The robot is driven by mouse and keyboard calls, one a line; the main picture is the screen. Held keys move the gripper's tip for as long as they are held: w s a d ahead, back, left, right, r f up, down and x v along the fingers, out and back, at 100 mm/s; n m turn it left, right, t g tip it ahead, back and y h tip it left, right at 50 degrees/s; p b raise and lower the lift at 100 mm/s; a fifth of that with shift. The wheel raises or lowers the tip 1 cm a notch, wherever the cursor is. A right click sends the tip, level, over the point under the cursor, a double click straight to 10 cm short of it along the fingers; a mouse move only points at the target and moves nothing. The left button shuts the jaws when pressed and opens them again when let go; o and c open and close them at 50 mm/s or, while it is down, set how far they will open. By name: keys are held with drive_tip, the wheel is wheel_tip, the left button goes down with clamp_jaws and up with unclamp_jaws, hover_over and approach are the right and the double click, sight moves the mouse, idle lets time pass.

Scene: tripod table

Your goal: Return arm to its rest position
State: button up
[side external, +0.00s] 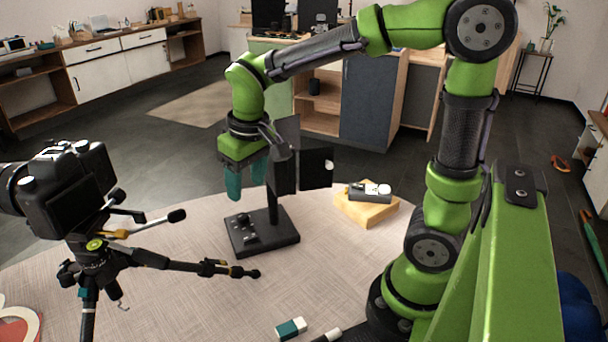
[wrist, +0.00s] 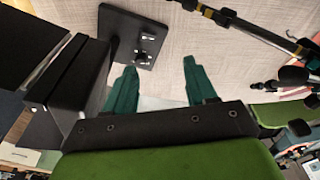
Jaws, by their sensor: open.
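My arm is green and arches over the table from the right in the side external view. My gripper (side external: 246,180) points down above the far part of the table, left of a black stand. Its two teal fingers are apart with nothing between them; they also show in the wrist view (wrist: 160,88). The black stand has a flat base (side external: 262,232) with small knobs, a short post and dark panels (side external: 284,165) at the top. The panels are close to the right of my gripper; I cannot tell if they touch. The base also shows in the wrist view (wrist: 120,25).
A camera (side external: 65,185) on a tripod stands at the left, one arm reaching over the table (side external: 190,290). A yellow block (side external: 366,208) with a grey device (side external: 368,191) on it lies right of the stand. A teal-and-white block (side external: 291,328) lies near the front edge.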

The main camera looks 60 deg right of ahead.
drive_tip(key=s+a+r+m+t+y, duration=0.1)
drive_tip(key=s+r+t, duration=0.3)
drive_tip(key=s, duration=0.6)
drive_tip(key=shift+s+m+t+y, duration=0.25)
drive_tip(key=shift+m+t+y, duration=0.35)
drive_tip(key=shift+t+y, duration=0.1)
drive_tip(key=shift+o, duration=0.2)
drive_tip(key=shift+a, duration=0.1)
